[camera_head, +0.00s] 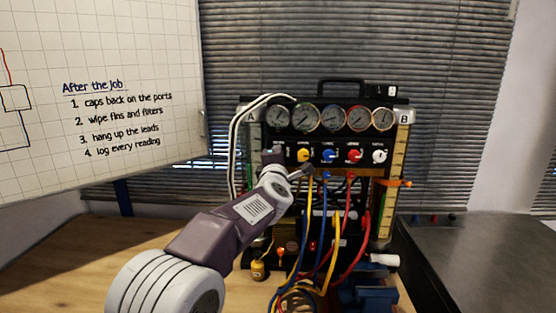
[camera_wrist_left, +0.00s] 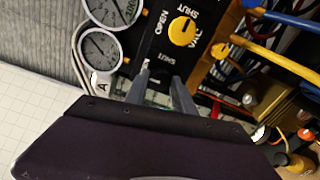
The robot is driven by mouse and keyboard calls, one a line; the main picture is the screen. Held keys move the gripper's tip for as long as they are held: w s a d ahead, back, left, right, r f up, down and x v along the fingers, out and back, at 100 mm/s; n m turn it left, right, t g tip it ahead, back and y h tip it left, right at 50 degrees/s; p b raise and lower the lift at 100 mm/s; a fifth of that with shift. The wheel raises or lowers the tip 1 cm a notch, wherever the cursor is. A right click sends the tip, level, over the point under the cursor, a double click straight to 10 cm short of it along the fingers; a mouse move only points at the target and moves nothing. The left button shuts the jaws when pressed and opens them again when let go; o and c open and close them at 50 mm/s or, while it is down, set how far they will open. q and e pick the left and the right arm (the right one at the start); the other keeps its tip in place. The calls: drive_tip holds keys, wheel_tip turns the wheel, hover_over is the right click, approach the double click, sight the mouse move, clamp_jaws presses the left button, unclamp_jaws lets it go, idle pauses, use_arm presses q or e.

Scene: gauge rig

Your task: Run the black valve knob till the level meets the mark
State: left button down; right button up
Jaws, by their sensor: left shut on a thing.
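The gauge rig (camera_head: 330,100) stands upright on the bench. Its valve row has yellow (camera_head: 304,155), blue (camera_head: 329,156), red (camera_head: 354,156) and white (camera_head: 379,156) knobs. The black valve knob is hidden by my left gripper (camera_head: 287,164), which is at the left end of this row. In the left wrist view the gripper (camera_wrist_left: 160,78) is shut on the black knob, beside the yellow knob (camera_wrist_left: 182,31). Column B (camera_head: 402,130) has an orange marker (camera_head: 395,183); green shows lower in it (camera_head: 388,218). Column A (camera_head: 254,135) is partly covered by my arm; its level cannot be read.
Several round gauges (camera_head: 333,118) line the rig's top. Yellow, blue and red hoses (camera_head: 348,220) hang in front and pile at its base. A whiteboard (camera_head: 100,80) is at left. The wooden bench (camera_head: 80,260) is clear at left; a dark surface (camera_head: 490,260) lies right.

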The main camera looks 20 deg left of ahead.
idle(0.3)
use_arm(q)
drive_tip(key=c, duration=1.1)
unclamp_jaws()
drive_tip(key=shift+o, duration=0.2)
drive_tip(key=s+d+b, duration=0.1)
drive_tip(key=s, duration=0.8)
drive_tip(key=shift+d, duration=0.4)
drive_tip(key=shift+w, duration=0.1)
